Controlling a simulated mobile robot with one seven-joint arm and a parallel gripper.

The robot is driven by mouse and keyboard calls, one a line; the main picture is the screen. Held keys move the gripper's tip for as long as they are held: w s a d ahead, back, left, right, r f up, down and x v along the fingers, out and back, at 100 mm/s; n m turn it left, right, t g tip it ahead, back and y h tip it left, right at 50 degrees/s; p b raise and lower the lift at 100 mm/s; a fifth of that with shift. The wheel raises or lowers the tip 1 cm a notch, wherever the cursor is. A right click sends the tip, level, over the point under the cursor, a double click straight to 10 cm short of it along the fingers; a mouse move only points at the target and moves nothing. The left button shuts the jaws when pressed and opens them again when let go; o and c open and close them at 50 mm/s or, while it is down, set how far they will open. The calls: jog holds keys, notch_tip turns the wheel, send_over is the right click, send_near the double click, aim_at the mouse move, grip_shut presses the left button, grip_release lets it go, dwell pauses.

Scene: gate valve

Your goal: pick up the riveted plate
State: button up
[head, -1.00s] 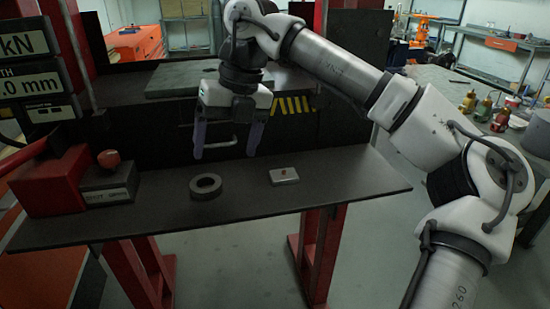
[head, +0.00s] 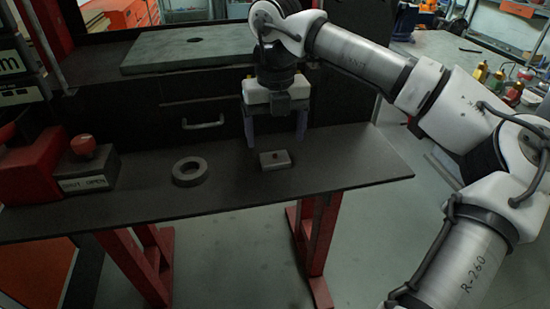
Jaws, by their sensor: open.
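My gripper (head: 276,140) points down just above and behind the plate in the picture. Its two fingers are spread wide, one to each side of the plate, with nothing between them. I cannot tell exactly how high the fingertips are above the shelf.
A grey ring (head: 190,171) lies on the shelf left of the plate. A box with a red knob (head: 82,145) and a red block (head: 30,165) stand at the left end. A grey slab (head: 185,50) lies higher up behind. The shelf's right end is clear.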

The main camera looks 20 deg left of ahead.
aim_at(275, 155)
notch_tip(275, 155, down, 5)
jog(key=shift+f+p, duration=0.1)
jog(key=shift+p, duration=0.65)
jog(key=shift+c, duration=0.3)
jog(key=c, duration=1.1)
